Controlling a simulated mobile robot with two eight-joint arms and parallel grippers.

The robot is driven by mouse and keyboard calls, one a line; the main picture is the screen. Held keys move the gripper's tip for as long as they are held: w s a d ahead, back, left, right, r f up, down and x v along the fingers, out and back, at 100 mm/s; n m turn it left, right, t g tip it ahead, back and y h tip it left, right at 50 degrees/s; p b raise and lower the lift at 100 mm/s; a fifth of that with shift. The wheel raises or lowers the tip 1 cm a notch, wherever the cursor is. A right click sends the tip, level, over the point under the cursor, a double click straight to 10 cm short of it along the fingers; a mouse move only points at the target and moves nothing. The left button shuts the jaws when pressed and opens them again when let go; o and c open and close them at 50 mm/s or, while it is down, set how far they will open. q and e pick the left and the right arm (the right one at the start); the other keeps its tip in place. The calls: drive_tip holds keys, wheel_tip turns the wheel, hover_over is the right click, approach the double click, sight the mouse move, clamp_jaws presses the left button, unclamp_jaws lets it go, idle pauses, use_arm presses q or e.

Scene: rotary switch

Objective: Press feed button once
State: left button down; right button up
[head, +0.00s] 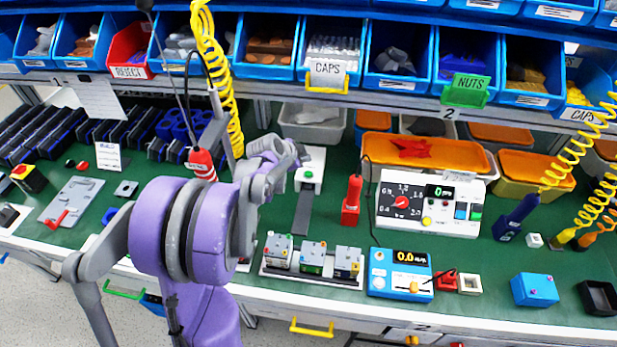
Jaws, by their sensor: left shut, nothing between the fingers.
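A white block (313,165) with a small green button (308,174) stands at the back of the green bench, with a dark grey strip running forward from it. I cannot read a feed label on it. My left gripper (297,155) is shut and empty, at the upper left of the green button in the picture. I cannot tell whether it touches the block. A white panel (455,222) to the right carries a red rotary dial (401,201), a display and several coloured buttons. My right gripper is not in view.
A rack (300,268) with small units and a blue meter (398,285) stand at the front. A red tool (352,200) stands between the strip and the panel. A red tool (201,163) hangs at left. Blue bins (400,87) line the shelf above.

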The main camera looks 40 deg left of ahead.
sight(306, 175)
use_arm(q)
drive_tip(key=shift+f+b, duration=0.85)
drive_tip(key=shift+f, duration=1)
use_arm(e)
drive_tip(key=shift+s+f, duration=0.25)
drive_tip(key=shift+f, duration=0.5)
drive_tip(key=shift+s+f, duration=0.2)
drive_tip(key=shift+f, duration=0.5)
use_arm(q)
drive_tip(key=shift+f, duration=0.4)
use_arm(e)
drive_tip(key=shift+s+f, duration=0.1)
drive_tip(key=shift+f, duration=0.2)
use_arm(q)
drive_tip(key=shift+f+b, duration=0.45)
drive_tip(key=shift+b, duration=0.1)
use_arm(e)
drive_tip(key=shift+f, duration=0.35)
use_arm(q)
drive_tip(key=shift+r, duration=0.1)
drive_tip(key=shift+r+p, duration=0.55)
drive_tip(key=shift+r, duration=0.2)
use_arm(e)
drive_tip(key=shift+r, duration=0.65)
